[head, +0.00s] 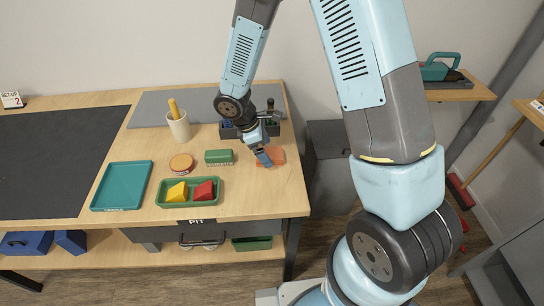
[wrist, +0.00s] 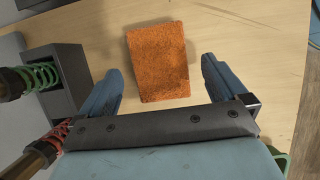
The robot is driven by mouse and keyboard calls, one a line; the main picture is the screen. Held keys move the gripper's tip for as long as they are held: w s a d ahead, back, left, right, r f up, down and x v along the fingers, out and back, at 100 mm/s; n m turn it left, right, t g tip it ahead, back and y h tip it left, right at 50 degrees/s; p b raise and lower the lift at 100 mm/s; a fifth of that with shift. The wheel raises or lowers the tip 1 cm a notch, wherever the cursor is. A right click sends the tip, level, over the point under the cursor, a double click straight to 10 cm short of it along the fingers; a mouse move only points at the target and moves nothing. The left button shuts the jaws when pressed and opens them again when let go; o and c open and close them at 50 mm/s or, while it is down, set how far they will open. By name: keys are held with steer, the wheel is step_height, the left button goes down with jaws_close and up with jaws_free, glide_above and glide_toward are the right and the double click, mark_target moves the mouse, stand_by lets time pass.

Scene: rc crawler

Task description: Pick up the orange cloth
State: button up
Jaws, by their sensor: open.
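The orange cloth (wrist: 158,62) is a flat rectangle lying on the wooden table. In the wrist view it lies ahead of and between the two blue fingers of my gripper (wrist: 160,82), which is open and empty. In the head view the cloth (head: 271,156) is near the table's right end, partly hidden by my gripper (head: 264,160), which is above it. I cannot tell how high the fingers are above the table.
A dark box with spring-coiled parts (wrist: 62,80) stands left of the gripper in the wrist view. In the head view a green box (head: 219,157), a round tin (head: 181,163), a cup (head: 180,128), a green tray with blocks (head: 217,201) and a teal tray (head: 121,163) stand further left.

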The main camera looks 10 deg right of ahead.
steer(key=shift+x, duration=1.05)
steer(key=shift+c, duration=0.5)
steer(key=c, duration=1)
steer(key=shift+o, duration=0.2)
steer(key=shift+r, duration=0.15)
steer(key=shift+r, duration=0.2)
step_height(320, 180, up, 2)
steer(key=shift+r, duration=0.1)
steer(key=s+a+r, duration=0.4)
steer(key=s+r, duration=0.6)
steer(key=s, duration=0.3)
steer(key=shift+s, duration=0.2)
